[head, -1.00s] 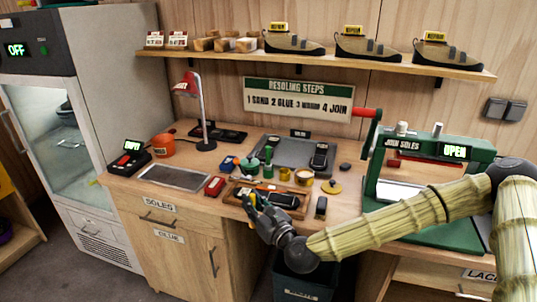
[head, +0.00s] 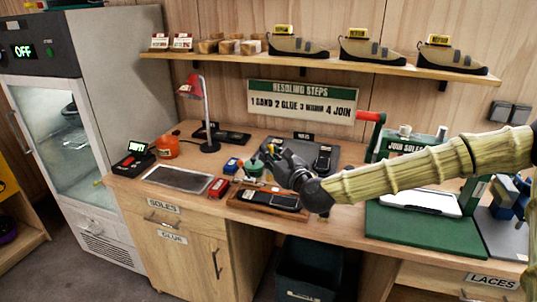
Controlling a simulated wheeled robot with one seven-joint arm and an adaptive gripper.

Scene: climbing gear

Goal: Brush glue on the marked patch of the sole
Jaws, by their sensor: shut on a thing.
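My gripper (head: 268,155) is over the bench among the small pots, shut on a slim upright thing, seemingly the green-handled brush, which its fingers mostly hide. A round green pot (head: 253,168) stands just left of the fingers. A dark sole-shaped piece (head: 285,201) lies in the wooden tray (head: 240,202) in front of my gripper. Another dark piece (head: 322,158) with a pale patch lies on the grey mat (head: 305,144) to the right. I cannot tell which piece bears the marked patch. My wrist hides the pots to the right of the fingers.
A blue item (head: 231,164) and a red box (head: 219,187) lie left of the pots. The green press (head: 410,225) stands at right, beneath my arm.

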